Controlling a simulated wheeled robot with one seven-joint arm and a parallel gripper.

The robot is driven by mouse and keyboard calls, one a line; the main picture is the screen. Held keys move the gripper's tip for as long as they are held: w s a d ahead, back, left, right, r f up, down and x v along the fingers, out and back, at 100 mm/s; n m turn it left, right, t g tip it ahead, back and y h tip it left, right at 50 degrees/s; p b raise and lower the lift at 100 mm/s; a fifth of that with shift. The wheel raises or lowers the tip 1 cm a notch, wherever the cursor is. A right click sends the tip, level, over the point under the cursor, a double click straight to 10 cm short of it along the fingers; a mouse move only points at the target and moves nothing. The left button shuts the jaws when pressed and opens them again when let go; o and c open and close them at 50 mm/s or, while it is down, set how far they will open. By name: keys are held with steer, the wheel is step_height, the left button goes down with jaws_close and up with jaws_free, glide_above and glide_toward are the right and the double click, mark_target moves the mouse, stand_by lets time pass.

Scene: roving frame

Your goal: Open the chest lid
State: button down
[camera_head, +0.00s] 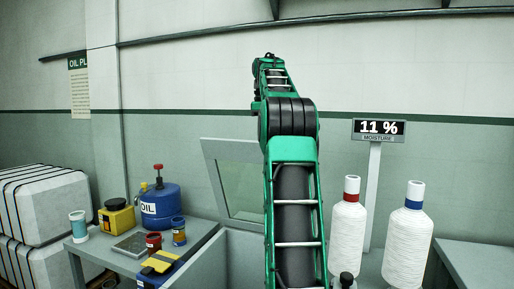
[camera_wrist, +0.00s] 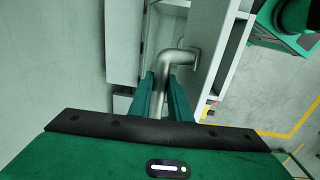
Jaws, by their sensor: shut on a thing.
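The chest (camera_head: 242,262) is a grey box in the lower middle of the head view, partly behind my arm. A grey-framed panel with a greenish pane, which looks like its lid (camera_head: 207,160), stands raised and tilted above it. My arm covers the panel's right part. In the wrist view a bent metal handle (camera_wrist: 168,58) runs between the green fingers of my gripper (camera_wrist: 163,84), which is shut on it. A pale panel edge (camera_wrist: 222,62) lies just right of the handle. The head view hides my gripper behind the arm.
Left of the chest a table (camera_head: 92,247) holds a blue oil can (camera_head: 162,212), cups and a yellow-black box. Right stand two white thread cones (camera_head: 346,238) and a moisture sign (camera_head: 379,131). White strapped bales (camera_head: 45,210) are far left. Open floor (camera_wrist: 285,100) shows in the wrist view.

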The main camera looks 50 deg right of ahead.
steer(key=shift+w+d, duration=0.1)
steer(key=shift+w, duration=0.1)
steer(key=c, duration=1.6)
jaws_free()
steer(key=shift+c, duration=0.2)
steer(key=shift+s, duration=0.1)
